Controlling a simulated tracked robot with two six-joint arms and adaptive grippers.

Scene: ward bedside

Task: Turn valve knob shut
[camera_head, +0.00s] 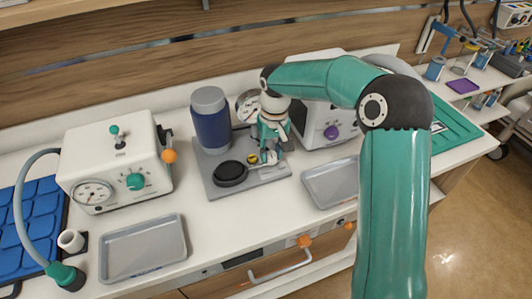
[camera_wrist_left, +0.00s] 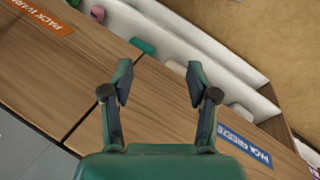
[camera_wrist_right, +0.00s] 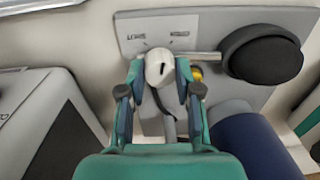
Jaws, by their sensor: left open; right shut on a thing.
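My right gripper (camera_head: 269,158) reaches down over the grey plate (camera_head: 212,160). In the right wrist view my right gripper (camera_wrist_right: 160,82) is shut on a pale, rounded valve knob (camera_wrist_right: 160,62). The knob sits at the end of a metal rod (camera_wrist_right: 205,58) that runs toward a black round cap (camera_wrist_right: 262,55). A small yellow part (camera_wrist_right: 197,74) shows beside the rod. In the head view the fingers mostly hide the knob. My left gripper (camera_wrist_left: 160,85) is open and empty in the left wrist view, above wooden panels, and is outside the head view.
A dark blue cylinder (camera_head: 211,122) and the black cap (camera_head: 230,173) stand on the plate close to my right gripper. A white gauge unit (camera_head: 110,160) is at left and another white unit (camera_head: 318,110) at right. Two grey trays (camera_head: 143,247) (camera_head: 330,182) lie in front.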

